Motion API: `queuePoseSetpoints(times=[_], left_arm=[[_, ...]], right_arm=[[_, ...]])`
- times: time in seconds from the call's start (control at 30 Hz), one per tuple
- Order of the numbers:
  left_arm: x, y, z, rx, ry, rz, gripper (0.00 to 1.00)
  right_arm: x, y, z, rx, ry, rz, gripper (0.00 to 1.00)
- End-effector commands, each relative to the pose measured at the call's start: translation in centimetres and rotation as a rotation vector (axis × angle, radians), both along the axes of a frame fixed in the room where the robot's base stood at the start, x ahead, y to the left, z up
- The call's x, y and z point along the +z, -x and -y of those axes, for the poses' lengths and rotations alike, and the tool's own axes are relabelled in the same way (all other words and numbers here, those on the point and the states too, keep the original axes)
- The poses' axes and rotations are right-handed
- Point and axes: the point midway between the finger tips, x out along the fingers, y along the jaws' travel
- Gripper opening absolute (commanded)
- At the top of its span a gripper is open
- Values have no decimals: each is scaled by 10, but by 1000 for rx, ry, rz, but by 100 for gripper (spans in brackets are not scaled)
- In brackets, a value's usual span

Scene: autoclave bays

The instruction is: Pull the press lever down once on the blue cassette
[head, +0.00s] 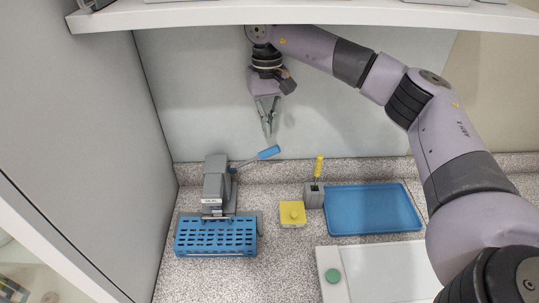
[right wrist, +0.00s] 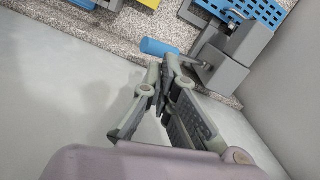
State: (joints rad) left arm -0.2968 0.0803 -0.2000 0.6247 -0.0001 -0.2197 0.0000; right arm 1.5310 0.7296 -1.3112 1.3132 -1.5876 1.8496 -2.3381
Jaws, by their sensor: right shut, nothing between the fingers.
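The blue cassette (head: 215,252), a slotted tray, sits on the counter at the front of a grey press (head: 214,184). The press lever (head: 269,152) has a blue handle and sticks out to the right, sloping slightly up. My right gripper (head: 269,134) is shut and empty, pointing down just above the handle. In the right wrist view the blue handle (right wrist: 157,47) lies just beyond the fingertips (right wrist: 165,58), and the press (right wrist: 218,68) stands to the right. I cannot tell whether the fingers touch the handle. My left gripper is not in view.
A yellow block (head: 292,214), a grey holder (head: 314,196) with a yellow-handled tool and a blue tray (head: 372,209) stand right of the press. A white panel with a green button (head: 333,276) is in front. A shelf (head: 300,13) runs above; a grey wall (head: 75,130) is left.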

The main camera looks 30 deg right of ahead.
Motion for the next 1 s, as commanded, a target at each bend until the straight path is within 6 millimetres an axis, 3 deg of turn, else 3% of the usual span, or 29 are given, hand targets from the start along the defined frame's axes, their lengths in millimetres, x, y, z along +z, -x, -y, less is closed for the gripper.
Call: queuePoseSetpoints(times=[0.1, 0.3, 0.77, 1.0], left_arm=[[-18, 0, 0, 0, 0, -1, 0], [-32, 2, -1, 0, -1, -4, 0], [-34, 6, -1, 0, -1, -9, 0], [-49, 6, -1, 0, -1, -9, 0]], right_arm=[[-24, 2, 0, 0, 2, -5, 0], [-45, 5, -1, 1, 3, -6, 0], [-51, 6, -1, 2, 4, -9, 0], [-74, 6, -1, 2, 5, -10, 0]])
